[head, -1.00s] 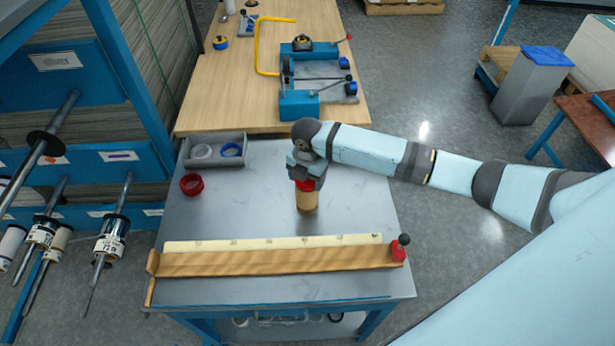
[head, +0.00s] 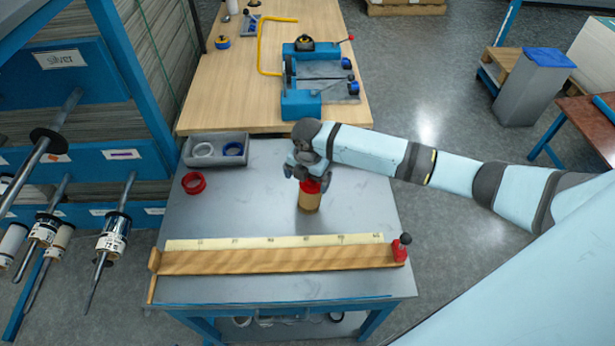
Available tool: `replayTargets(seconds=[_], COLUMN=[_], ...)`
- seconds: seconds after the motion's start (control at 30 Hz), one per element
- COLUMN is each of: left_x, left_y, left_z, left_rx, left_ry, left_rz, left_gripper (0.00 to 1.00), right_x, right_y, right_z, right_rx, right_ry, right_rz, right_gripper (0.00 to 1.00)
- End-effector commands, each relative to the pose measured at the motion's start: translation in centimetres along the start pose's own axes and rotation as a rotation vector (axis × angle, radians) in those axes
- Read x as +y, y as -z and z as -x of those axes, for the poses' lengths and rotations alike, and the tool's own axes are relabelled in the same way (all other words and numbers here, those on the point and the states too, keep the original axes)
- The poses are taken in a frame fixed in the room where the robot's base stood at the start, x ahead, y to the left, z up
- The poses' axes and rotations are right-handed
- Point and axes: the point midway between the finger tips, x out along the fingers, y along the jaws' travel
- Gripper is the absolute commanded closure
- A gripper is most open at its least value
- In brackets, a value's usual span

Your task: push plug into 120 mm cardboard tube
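The short tan cardboard tube (head: 309,202) stands upright on the grey bench top. A red plug (head: 311,187) sits at its top end; how deep it is in the tube cannot be told from here. My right gripper (head: 308,180) is just above the tube, pointing down. Its fingers look spread apart, one to the left and one to the right of the plug, and partly cover it. Whether they touch the plug is unclear. My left gripper is not in view.
A red ring-shaped piece (head: 194,183) lies at left, below a grey bin (head: 216,150) with white and blue rings. A wooden measuring rail (head: 270,261) with a red stop (head: 401,248) crosses the front. A blue fixture (head: 302,104) stands on the wooden table behind.

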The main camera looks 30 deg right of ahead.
Motion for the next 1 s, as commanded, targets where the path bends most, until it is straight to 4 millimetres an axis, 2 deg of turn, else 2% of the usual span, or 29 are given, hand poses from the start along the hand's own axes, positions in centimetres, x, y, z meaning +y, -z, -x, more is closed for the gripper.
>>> replayTargets(seconds=[0.03, 0.17, 0.63, 0.8, 1.0], left_x=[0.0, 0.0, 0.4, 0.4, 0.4], left_y=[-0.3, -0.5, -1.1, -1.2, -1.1], left_z=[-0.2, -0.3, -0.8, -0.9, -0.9], left_rx=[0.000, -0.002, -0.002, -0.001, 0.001], left_ry=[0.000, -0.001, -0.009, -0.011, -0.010], left_rz=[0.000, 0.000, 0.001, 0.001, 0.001], left_gripper=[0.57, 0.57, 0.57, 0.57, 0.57], right_x=[-0.7, -0.7, -0.2, -0.2, -0.2], right_y=[0.4, 0.4, 0.6, 0.7, 0.8], right_z=[-1.4, -0.2, 11.1, 13.5, 14.4], right_rx=[0.005, 0.003, -0.007, -0.009, -0.009], right_ry=[0.019, 0.015, -0.004, -0.004, -0.005], right_rz=[0.001, 0.002, 0.002, 0.002, 0.002], right_gripper=[0.01, 0.01, 0.01, 0.01, 0.01])
